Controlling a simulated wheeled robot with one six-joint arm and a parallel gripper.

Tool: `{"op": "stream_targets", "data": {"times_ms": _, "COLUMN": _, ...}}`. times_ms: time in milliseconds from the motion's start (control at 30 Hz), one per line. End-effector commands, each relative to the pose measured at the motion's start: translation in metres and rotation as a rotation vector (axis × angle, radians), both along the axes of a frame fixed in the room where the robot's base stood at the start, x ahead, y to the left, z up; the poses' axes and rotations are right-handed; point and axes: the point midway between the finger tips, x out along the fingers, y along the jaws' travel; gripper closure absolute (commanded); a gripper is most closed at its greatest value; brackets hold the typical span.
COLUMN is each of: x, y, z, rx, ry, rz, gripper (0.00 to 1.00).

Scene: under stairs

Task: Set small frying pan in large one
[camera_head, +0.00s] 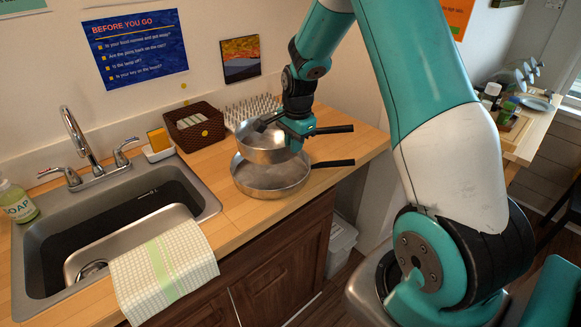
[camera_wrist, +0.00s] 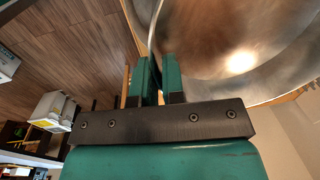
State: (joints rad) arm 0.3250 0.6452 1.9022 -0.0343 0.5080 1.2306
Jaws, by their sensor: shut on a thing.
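The small frying pan (camera_head: 262,156) is metal with a dark handle pointing right. It is held roughly level above the large frying pan (camera_head: 252,188), slightly toward its left and back. My gripper (camera_head: 297,141) is shut on the small pan's rim, near the handle side. In the wrist view my gripper's fingers (camera_wrist: 157,80) pinch a thin metal edge, and shiny metal pan surface (camera_wrist: 215,35) fills the upper right. The large pan rests on the wooden counter with its dark handle pointing right. The small pan hides part of its back. I cannot tell the exact gap between the pans.
A sink (camera_head: 213,203) with a faucet and a draped checked towel (camera_head: 165,275) lies left. A brown basket (camera_head: 194,128), a white spiked rack (camera_head: 248,108) and a sponge holder (camera_head: 160,152) stand behind the pans. Some counter is clear to the right.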

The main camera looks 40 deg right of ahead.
Motion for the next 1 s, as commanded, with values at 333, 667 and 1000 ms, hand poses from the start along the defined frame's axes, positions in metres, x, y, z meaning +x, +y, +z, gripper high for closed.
{"op": "stream_targets", "data": {"times_ms": 333, "x": 0.001, "y": 0.001, "z": -0.055, "rx": -0.001, "ry": -0.003, "rz": 0.003, "gripper": 1.0}}
{"op": "stream_targets", "data": {"times_ms": 667, "x": 0.002, "y": 0.002, "z": -0.092, "rx": -0.001, "ry": -0.003, "rz": 0.005, "gripper": 1.0}}
{"op": "stream_targets", "data": {"times_ms": 1000, "x": 0.002, "y": 0.003, "z": -0.097, "rx": -0.001, "ry": -0.004, "rz": 0.005, "gripper": 1.0}}
